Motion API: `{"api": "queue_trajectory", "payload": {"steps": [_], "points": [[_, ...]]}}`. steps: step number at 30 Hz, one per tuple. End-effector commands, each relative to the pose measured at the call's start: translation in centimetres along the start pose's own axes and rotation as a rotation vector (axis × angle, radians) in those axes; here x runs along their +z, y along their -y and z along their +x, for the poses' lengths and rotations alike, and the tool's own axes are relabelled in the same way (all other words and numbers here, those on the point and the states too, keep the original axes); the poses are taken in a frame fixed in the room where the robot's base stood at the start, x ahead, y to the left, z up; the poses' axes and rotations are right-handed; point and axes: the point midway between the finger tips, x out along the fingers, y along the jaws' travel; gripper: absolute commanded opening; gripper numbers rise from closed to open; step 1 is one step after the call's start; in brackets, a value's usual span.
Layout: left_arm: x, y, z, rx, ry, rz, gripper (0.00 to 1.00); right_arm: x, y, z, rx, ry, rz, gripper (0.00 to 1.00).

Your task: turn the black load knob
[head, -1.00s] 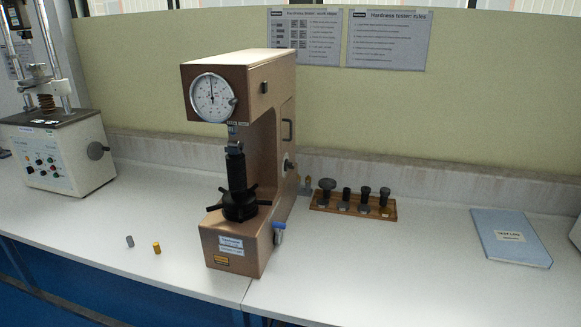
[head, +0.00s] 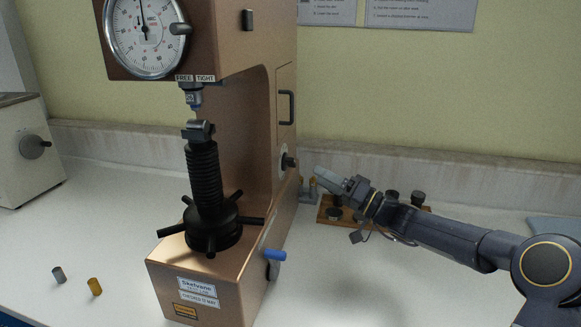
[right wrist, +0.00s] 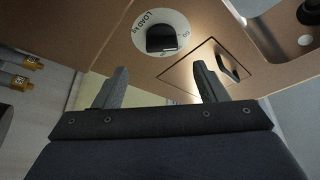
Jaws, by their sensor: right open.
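The black load knob (head: 290,162) sits on a pale round dial on the right side of the copper-coloured hardness tester (head: 225,110). My left gripper is not in view.
A wooden rack (head: 328,208) with dark-topped parts stands behind my right arm. A blue-handled lever (head: 273,255) sticks out low on the tester's side. A grey cylinder (head: 59,274) and a brass one (head: 94,287) stand at the left. The table front right is clear.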

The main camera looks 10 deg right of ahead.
Motion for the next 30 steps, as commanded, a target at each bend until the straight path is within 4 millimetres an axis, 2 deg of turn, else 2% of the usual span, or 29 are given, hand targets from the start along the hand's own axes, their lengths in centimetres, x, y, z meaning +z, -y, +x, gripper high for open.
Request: {"api": "queue_trajectory", "payload": {"steps": [12, 15, 26, 30], "points": [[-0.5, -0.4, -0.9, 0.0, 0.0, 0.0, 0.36, -0.1, 0.1, 6.1, -0.003, -0.003, 0.0, 0.65], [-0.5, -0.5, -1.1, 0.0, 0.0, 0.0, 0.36, -0.2, 0.1, 7.0, -0.002, -0.003, -0.001, 0.65], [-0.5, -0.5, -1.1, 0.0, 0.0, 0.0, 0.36, -0.1, 0.0, 7.7, 0.0, -0.002, 0.0, 0.65], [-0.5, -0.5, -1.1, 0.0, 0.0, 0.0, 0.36, -0.1, 0.0, 7.7, 0.0, -0.002, 0.0, 0.48]]}}
